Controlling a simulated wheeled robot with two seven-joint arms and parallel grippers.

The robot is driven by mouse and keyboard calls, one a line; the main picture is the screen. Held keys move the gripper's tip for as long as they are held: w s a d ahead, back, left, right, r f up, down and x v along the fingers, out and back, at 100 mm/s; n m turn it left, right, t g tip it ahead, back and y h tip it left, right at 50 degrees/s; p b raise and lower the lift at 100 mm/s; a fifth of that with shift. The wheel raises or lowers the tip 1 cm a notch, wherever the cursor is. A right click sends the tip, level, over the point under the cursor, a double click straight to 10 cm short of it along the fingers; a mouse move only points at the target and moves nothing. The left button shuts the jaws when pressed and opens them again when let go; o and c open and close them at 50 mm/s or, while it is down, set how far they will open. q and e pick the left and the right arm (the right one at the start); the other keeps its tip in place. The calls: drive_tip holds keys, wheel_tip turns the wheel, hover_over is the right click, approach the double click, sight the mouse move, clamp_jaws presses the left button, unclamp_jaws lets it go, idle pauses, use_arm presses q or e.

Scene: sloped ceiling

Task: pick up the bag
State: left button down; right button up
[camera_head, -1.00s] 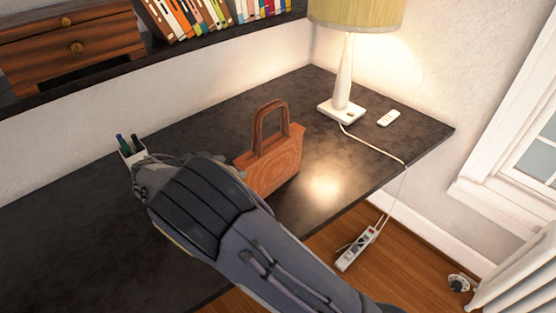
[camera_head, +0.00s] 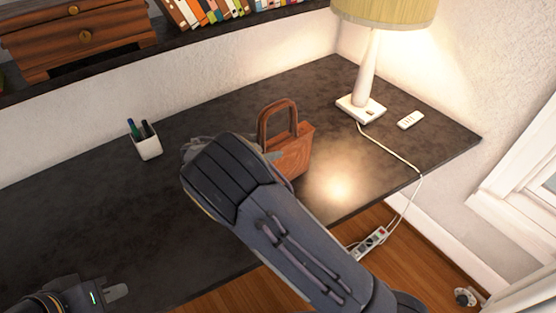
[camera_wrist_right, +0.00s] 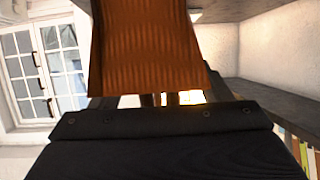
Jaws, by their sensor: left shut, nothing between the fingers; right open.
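The bag (camera_head: 290,157) is a small brown wood-textured handbag with an arched handle, upright on the dark desk in the head view. My right arm comes in from the bottom right. My right gripper (camera_head: 270,153) is open at the bag's left side, and the forearm and wrist hide most of it. In the right wrist view the bag (camera_wrist_right: 150,45) fills the top middle, close in front of the black gripper body; I cannot tell whether they touch. My left gripper (camera_head: 117,291) is shut and empty over the desk at the bottom left, away from the bag.
The desk (camera_head: 60,220) is clear at left. A white pen cup (camera_head: 147,147) stands left of my right wrist. A lamp (camera_head: 366,80) and a white remote (camera_head: 411,120) are at the right, with a cord over the desk edge. A shelf (camera_head: 200,52) runs behind.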

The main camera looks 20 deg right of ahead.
drive_tip(key=shift+x, duration=1.3)
clamp_jaws()
drive_tip(key=shift+r, duration=0.2)
